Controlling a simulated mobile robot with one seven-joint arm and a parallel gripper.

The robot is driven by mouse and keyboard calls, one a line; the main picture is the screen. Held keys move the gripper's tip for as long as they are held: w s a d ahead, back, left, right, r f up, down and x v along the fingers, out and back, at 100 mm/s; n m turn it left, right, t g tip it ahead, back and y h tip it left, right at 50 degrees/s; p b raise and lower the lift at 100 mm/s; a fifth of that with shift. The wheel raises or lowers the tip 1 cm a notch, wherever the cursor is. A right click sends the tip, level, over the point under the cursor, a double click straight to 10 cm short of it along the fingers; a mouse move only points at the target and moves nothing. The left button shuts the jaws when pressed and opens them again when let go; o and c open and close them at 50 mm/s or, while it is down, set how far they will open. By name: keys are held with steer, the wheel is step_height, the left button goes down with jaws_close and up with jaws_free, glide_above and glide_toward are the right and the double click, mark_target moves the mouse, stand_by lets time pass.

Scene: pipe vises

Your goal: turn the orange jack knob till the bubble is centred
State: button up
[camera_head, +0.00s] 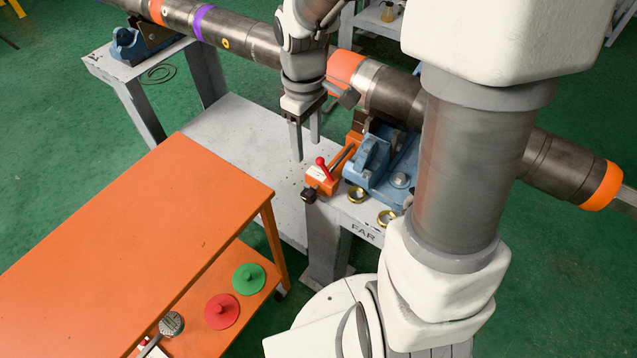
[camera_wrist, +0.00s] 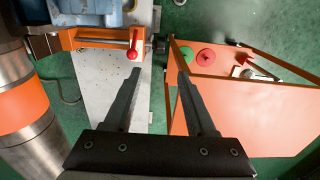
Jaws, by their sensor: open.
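The orange jack (camera_head: 326,179) sits at the near end of the table marked FAR, beside a blue vise. It has a red ball-ended lever (camera_head: 322,165) and a dark knob (camera_head: 309,195) at its near end. In the wrist view the jack (camera_wrist: 95,33) lies beyond my fingertips, with the red ball (camera_wrist: 132,54) left of centre and the dark knob (camera_wrist: 159,46) near the centre. My gripper (camera_head: 305,148) points down, open and empty, a little behind and left of the jack; its fingers (camera_wrist: 159,75) touch nothing visible. No bubble can be made out.
The blue vise (camera_head: 385,165) holds a long dark pipe (camera_head: 395,97); another blue vise (camera_head: 135,45) stands at the far left. Two brass-rimmed round pieces (camera_head: 386,217) lie near the jack. An orange cart (camera_head: 150,220) with red (camera_head: 222,312) and green (camera_head: 249,279) discs is at left.

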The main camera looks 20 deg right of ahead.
mark_target(308, 192)
step_height(308, 192, down, 17)
steer(key=b, duration=0.5)
steer(key=shift+f, duration=0.15)
jaws_close()
